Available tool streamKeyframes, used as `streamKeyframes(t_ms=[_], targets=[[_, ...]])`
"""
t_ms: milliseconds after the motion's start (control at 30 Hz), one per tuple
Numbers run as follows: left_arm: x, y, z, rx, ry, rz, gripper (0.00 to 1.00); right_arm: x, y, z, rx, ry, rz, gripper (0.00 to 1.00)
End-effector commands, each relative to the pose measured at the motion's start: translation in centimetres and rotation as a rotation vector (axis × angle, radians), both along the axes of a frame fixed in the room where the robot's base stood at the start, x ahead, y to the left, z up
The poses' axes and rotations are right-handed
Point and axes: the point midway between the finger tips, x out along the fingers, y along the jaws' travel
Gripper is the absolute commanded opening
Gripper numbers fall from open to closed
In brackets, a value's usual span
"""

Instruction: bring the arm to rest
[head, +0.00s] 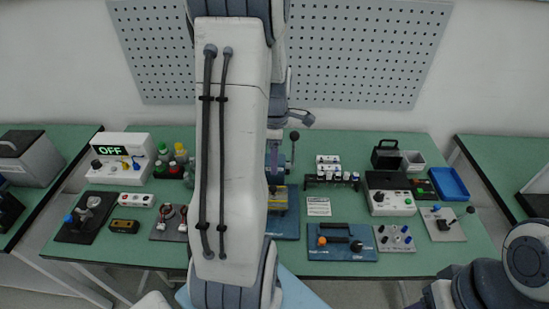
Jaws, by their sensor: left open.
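My left arm (232,150) stands up through the middle of the head view, a large white link with two dark cables. It hides part of the bench behind it. My left gripper (303,119) shows in part just right of this link, in front of the wall above the bench's back edge. It is open, and I see nothing held in it. Part of my right arm (490,280) shows at the bottom right corner. Its gripper is outside the picture.
A green bench (350,263) carries an OFF display box (121,158), a lever device (280,200), a row of vials (332,180), a white control box (392,203) and a blue tray (449,184). A pegboard (370,50) hangs behind. Side benches stand left and right.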

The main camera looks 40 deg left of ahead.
Motion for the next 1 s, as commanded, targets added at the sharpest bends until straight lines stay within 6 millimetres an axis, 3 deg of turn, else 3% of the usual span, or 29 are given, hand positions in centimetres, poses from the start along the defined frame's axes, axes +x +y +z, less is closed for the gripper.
streamKeyframes(t_ms=[333, 467, 567, 633, 733, 900, 1000], targets=[[0.0, -0.1, 0.0, 0.0, 0.0, -0.006, 0.62, 0.0, 0.0, 0.0, 0.0, 0.0, 0.0, 0.56], [0.7, -2.5, 0.6, 0.0, -0.005, -0.146, 0.62, 0.0, 0.0, 0.0, 0.0, 0.0, 0.0, 0.56], [1.5, -7.2, 1.8, -0.001, -0.014, -0.426, 0.62, 0.0, 0.0, -0.1, 0.0, 0.0, 0.0, 0.56], [1.5, -11.6, 2.9, -0.001, -0.024, -0.693, 0.62, 0.0, 0.0, -0.2, 0.0, 0.0, 0.0, 0.56], [0.3, -17.8, 4.2, -0.003, -0.038, -1.109, 0.62, 0.0, 0.0, -0.2, 0.0, 0.0, 0.0, 0.56], [-4.4, -26.5, 5.8, -0.006, -0.066, -1.811, 0.62, 0.0, 0.0, -0.4, 0.0, 0.0, 0.0, 0.56], [-8.0, -30.0, 6.4, -0.008, -0.085, -2.199, 0.62, 0.0, 0.0, -0.4, 0.0, 0.0, 0.0, 0.56]])
